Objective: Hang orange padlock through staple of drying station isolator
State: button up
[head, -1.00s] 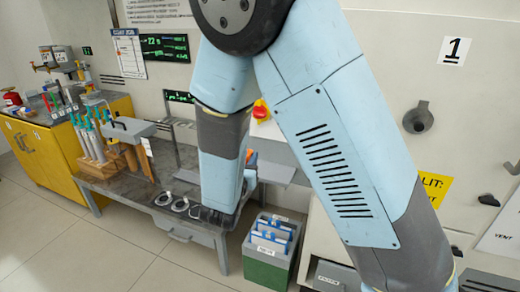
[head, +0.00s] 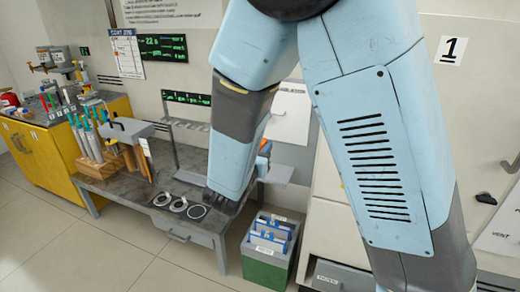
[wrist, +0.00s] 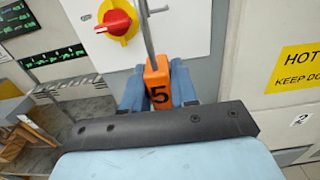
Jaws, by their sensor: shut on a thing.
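The orange padlock (wrist: 158,88), marked 5, is upright between the two blue fingers of my gripper (wrist: 157,80) in the wrist view. My gripper is shut on its body, and the tall grey shackle (wrist: 148,32) points up. The isolator's red knob (wrist: 114,22) on a yellow base is on a pale panel, just left of the shackle. I cannot make out the staple clearly, nor whether the shackle touches it. In the head view my arm hides the isolator and most of the gripper; a small orange patch (head: 265,147), probably the padlock, shows beside my arm.
A grey bench (head: 135,184) holds tools and several rings. A green and grey file bin (head: 270,248) stands on the floor beside it. A yellow HOT sign (wrist: 299,67) is on the cabinet at right. Open floor lies in front of the bench.

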aim_at(279, 130)
jog(key=shift+x, duration=6.7)
jog(key=shift+f, duration=0.95)
jog(key=shift+f, duration=0.1)
jog(key=o, duration=1.1)
jog(key=shift+s, duration=0.1)
